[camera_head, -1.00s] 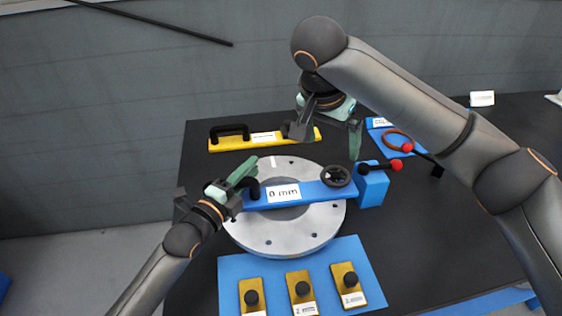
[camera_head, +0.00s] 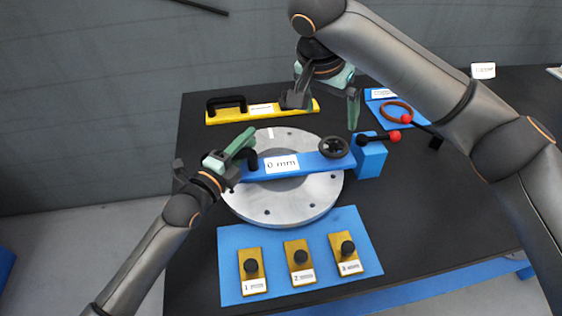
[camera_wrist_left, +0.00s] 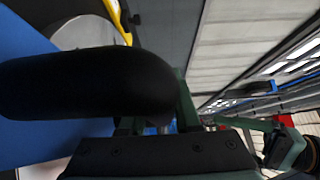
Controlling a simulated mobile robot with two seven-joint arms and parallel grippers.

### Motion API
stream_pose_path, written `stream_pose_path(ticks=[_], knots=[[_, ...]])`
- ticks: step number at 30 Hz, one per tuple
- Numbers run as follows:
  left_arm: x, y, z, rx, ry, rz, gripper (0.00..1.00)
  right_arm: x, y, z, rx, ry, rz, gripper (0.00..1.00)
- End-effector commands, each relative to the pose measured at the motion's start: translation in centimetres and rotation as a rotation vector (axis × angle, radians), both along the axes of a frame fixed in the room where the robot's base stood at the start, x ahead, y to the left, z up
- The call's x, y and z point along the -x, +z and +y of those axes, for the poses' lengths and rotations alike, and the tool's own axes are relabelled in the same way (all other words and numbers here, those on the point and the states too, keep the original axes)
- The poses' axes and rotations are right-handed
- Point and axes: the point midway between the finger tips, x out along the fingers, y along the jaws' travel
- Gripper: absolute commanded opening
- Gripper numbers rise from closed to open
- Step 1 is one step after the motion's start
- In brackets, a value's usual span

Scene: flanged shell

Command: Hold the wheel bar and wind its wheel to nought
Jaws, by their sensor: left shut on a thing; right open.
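The blue wheel bar (camera_head: 316,163) lies across the round metal flange (camera_head: 270,212), with a "0 mm" label (camera_head: 282,165) in its middle. Its black wheel (camera_head: 334,147) is at its right end, beside a blue block (camera_head: 370,157). My left gripper (camera_head: 240,160) is shut on the black handle at the bar's left end; in the left wrist view the dark handle (camera_wrist_left: 85,85) fills the space before the jaws. My right gripper (camera_head: 325,105) is open and empty, pointing down above and behind the wheel. It does not touch the wheel.
A yellow bar (camera_head: 290,109) with a black handle lies behind the flange. A blue mat (camera_head: 222,265) in front holds gold blocks labelled 1, 2 and 3 mm. A copper-coloured ring (camera_head: 396,111) and red-knobbed levers are at the right. The table's right front is clear.

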Motion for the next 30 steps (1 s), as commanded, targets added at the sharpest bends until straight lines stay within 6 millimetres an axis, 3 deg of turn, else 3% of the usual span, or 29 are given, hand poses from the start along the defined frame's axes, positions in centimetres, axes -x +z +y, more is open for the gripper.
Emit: stream_pose_path(ticks=[4,5,13,23,30], knots=[[0.0,0.0,0.0,0.000,0.000,0.000,0.00,0.0,0.0,0.0,0.000,0.000,0.000,1.00],[0.0,0.0,0.0,0.000,0.000,0.000,0.34,0.0,0.0,0.0,0.000,0.000,0.000,1.00],[0.0,0.0,0.0,0.000,0.000,0.000,0.65,0.0,0.0,0.0,0.000,0.000,0.000,1.00],[0.3,0.0,0.1,0.000,0.000,0.000,0.66,0.0,0.0,0.0,0.000,0.000,0.000,1.00],[3.3,-0.1,1.6,-0.003,-0.001,0.001,0.66,0.0,0.0,0.0,0.000,0.000,0.000,1.00]])
